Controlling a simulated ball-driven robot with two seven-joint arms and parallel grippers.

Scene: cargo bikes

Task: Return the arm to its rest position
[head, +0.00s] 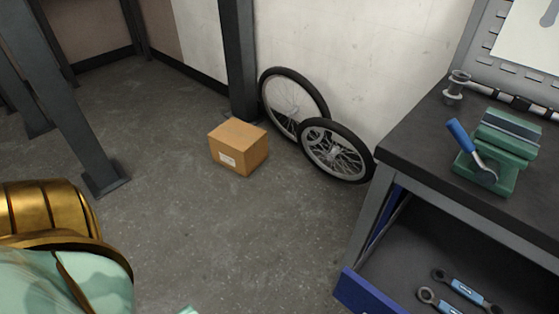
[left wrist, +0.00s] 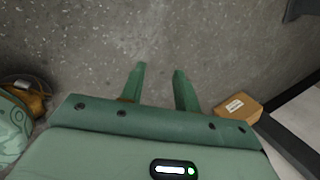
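My left gripper (left wrist: 159,68) shows in the left wrist view. Its two green fingers stand apart with only grey concrete floor visible between and beyond them, so it is open and empty. In the head view, a mint and gold part of my own body fills the lower left corner, and a small mint sliver shows at the bottom edge; I cannot tell which part that is. My right gripper is in neither view.
A cardboard box (head: 238,147) sits on the floor near two spoked wheels (head: 337,152) by the wall. At right, a workbench (head: 440,130) bears a green vise (head: 490,170); its open drawer (head: 368,294) holds wrenches (head: 466,291). The middle floor is clear.

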